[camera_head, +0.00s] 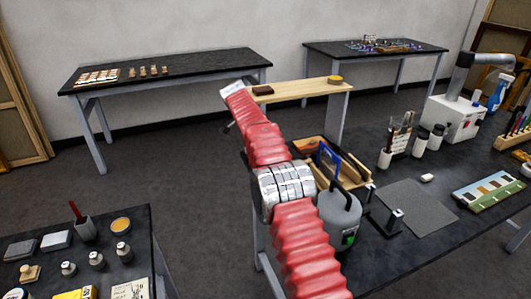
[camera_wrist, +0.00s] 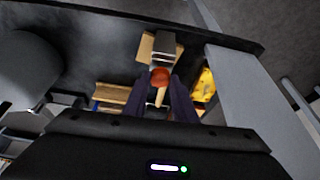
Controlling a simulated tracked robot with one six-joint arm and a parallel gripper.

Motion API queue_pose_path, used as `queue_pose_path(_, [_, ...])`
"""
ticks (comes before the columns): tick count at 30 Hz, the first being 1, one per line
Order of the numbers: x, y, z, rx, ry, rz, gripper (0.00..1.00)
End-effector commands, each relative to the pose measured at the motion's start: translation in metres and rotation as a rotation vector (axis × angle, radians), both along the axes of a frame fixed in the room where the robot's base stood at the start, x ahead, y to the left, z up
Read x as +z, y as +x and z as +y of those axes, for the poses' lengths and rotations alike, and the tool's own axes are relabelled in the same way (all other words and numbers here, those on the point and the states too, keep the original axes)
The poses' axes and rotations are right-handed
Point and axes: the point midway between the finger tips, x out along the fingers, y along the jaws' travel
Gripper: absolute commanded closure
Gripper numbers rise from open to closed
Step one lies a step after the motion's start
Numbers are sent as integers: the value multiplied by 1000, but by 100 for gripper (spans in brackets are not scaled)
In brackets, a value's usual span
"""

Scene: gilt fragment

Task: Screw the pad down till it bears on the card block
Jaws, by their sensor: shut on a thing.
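In the wrist view, my gripper (camera_wrist: 160,88) has its two dark fingers closed about a small orange-red knob (camera_wrist: 159,76). A pale wooden piece (camera_wrist: 160,98) shows between the fingers, just below the knob. A grey metal frame (camera_wrist: 165,52) stands just beyond the knob. A tan block or board (camera_wrist: 146,47) lies beside and partly behind the frame. It may be the card block, but I cannot tell. The pad is not clearly seen, and neither is any gap under it. In the head view, my red-sleeved arm crosses the middle, and my fingers are not visible there.
In the wrist view, a yellow thing (camera_wrist: 204,84) lies right of my fingers. In the head view, a grey canister (camera_head: 338,216) and a wooden tool tray (camera_head: 361,184) stand close beside my arm. A grey mat (camera_head: 425,206) lies on the dark bench right of them.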

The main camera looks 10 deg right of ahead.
Motion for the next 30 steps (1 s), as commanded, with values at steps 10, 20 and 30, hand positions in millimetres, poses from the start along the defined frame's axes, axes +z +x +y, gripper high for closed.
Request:
queue_pose_path(10, [0, 2, 4, -38, 4, -5, 98])
queue_pose_path(20, [0, 2, 4, -39, 5, -5, 98])
queue_pose_path(30, [0, 1, 2, -41, 3, -2, 57])
